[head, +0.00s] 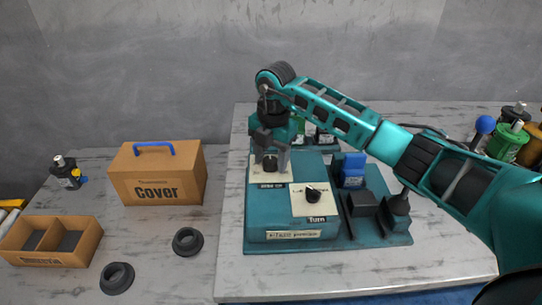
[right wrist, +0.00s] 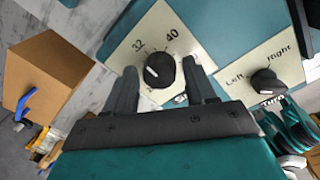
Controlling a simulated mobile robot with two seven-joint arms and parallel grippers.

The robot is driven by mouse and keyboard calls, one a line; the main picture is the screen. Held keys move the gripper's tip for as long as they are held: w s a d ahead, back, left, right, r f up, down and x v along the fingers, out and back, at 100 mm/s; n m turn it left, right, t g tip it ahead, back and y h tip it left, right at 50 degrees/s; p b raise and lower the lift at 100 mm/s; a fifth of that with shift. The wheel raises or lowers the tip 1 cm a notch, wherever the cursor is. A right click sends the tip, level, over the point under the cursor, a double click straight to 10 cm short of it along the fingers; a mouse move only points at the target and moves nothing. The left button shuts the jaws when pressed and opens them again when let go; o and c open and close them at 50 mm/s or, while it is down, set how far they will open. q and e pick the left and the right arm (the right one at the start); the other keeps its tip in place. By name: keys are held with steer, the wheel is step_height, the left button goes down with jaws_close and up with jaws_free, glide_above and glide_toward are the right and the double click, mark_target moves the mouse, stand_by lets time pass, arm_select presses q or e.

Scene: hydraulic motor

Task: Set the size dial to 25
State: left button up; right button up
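The size dial (right wrist: 160,71) is a round black knob with a white mark on a cream plate (right wrist: 135,37). Its numbers 32 and 40 show in the right wrist view; labels nearer the fingers are partly hidden. The mark points left and slightly up or down; I cannot tell the exact value. The dial also shows in the head view (head: 270,164). My right gripper (head: 271,150) is open above it. In the right wrist view its two fingers (right wrist: 162,82) stand on either side of the knob, with visible gaps. My left gripper is out of view.
The Turn knob (head: 312,195), marked Left and Right, sits beside the dial plate on the teal machine (head: 262,222). A Cover box (head: 155,178), an open divided box (head: 85,242) and two black rings (head: 187,241) are left.

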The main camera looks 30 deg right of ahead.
steer(key=c, duration=0.8)
steer(key=shift+c, duration=0.2)
steer(key=shift+n, duration=0.4)
steer(key=n, duration=0.4)
steer(key=shift+d+n, duration=0.1)
steer(key=shift+n, duration=0.2)
steer(key=n, duration=0.6)
steer(key=shift+g, duration=0.3)
steer(key=shift+n, duration=0.3)
steer(key=o, duration=1.1)
steer(key=shift+c, duration=0.2)
